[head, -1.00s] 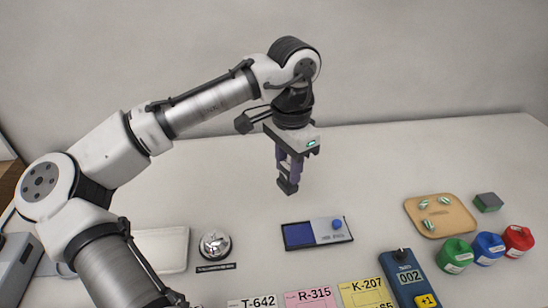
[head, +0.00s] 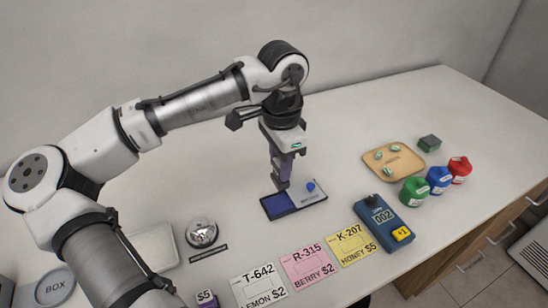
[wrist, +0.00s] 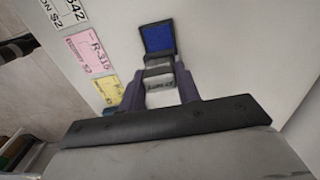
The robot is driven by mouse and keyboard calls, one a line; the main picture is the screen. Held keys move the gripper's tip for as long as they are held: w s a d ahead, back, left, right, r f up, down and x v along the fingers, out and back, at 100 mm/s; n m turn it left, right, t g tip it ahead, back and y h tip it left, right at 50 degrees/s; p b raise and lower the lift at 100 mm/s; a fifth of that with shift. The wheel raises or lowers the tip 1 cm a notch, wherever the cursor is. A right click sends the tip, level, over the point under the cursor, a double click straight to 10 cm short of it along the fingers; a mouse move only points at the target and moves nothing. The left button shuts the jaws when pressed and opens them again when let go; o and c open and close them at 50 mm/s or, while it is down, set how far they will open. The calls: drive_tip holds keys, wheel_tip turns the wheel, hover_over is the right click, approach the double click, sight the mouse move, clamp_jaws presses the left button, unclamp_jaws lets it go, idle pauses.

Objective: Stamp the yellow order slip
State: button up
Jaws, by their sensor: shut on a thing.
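The yellow slip (head: 352,243), marked K-207 HONEY $5, lies flat near the counter's front edge, right of the pink slip. It shows at the left in the wrist view (wrist: 111,90). My gripper (head: 281,165) is shut on a dark stamp (head: 281,184), held upright; in the wrist view a pale labelled block (wrist: 160,94) sits between the purple fingers. The stamp is at the back edge of the blue ink pad (head: 278,206), also seen in the wrist view (wrist: 159,39). I cannot tell whether they touch. The stamp's underside is hidden.
A pink slip (head: 307,266) and a white slip (head: 259,286) lie left of the yellow one. A blue terminal (head: 382,224) stands close on its right. A bell (head: 202,233) is at left; a wooden tray (head: 412,163) and coloured jars (head: 439,181) are at right.

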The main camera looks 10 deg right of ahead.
sight(280, 182)
drive_tip(key=shift+f+b, duration=2.95)
drive_tip(key=shift+f, duration=0.05)
drive_tip(key=shift+f, duration=0.6)
idle(0.6)
wheel_tip(280, 182, up, 7)
drive_tip(key=p, duration=0.7)
drive_tip(key=shift+r, duration=0.15)
drive_tip(key=shift+d, duration=0.1)
